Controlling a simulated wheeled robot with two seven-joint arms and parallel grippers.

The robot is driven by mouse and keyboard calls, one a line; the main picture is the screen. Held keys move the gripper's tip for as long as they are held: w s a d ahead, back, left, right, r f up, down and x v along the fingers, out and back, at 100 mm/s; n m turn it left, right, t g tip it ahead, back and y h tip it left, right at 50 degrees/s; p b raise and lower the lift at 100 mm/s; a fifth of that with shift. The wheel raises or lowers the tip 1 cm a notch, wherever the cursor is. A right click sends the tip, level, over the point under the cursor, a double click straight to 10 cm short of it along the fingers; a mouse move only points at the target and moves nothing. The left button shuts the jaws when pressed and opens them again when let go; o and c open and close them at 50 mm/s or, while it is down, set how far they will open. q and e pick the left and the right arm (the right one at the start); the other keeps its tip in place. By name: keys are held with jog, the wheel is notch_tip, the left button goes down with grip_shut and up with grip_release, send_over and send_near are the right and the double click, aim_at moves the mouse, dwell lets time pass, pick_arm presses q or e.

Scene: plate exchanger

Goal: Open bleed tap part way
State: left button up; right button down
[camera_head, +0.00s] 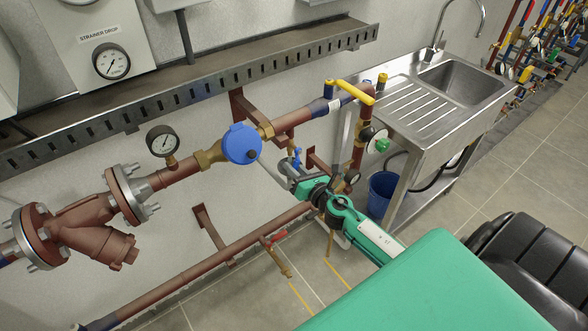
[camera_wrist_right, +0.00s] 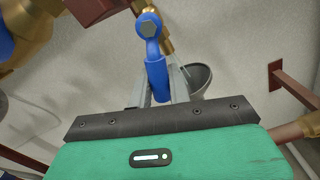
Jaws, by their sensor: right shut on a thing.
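A small tap with a blue lever handle (camera_head: 296,158) hangs under the pipe near the round blue cap. In the right wrist view the blue handle (camera_wrist_right: 157,75) stands between the grey fingers of my right gripper (camera_wrist_right: 160,88). My right gripper (camera_head: 284,168) comes in from the lower right and is shut on the handle. The wrist view shows the lever pointing from its bolt head down toward the gripper palm. The valve body is partly hidden behind the gripper. My left gripper is out of view.
A round blue cap (camera_head: 241,144) and a pressure gauge (camera_head: 162,141) sit on the pipe to the left. A yellow lever (camera_head: 354,92) and a green handwheel (camera_head: 382,145) are to the right. A red-handled tap (camera_head: 273,238) is below. A blue bucket (camera_head: 382,193) stands by the sink (camera_head: 462,82).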

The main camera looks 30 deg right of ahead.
jog(key=shift+f, duration=0.1)
jog(key=c, duration=1.6)
grip_release()
jog(key=shift+s, duration=0.1)
